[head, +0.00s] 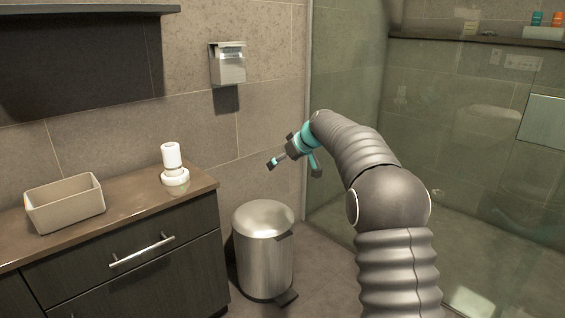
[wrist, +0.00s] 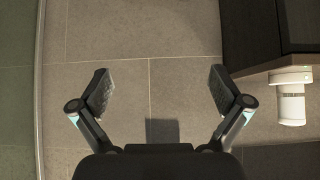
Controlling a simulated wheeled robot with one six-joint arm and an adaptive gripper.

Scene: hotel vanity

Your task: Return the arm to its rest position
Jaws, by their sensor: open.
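My gripper (head: 293,167) is held in the air above and to the right of the steel pedal bin in the head view. In the wrist view my gripper (wrist: 158,92) has its two fingers spread wide apart. Nothing is between them, only grey tiles behind. My arm bends over from the right side of the head view, with the gripper at its far end pointing left. The gripper appears apart from the counter and everything on it.
A wooden vanity counter (head: 130,205) holds a beige bin-like box (head: 65,203) and a white cup-topped item (head: 173,165). A steel pedal bin (head: 263,250) stands beside the vanity. A glass shower panel (head: 340,90) rises behind my arm. A dispenser (head: 228,64) hangs on the wall.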

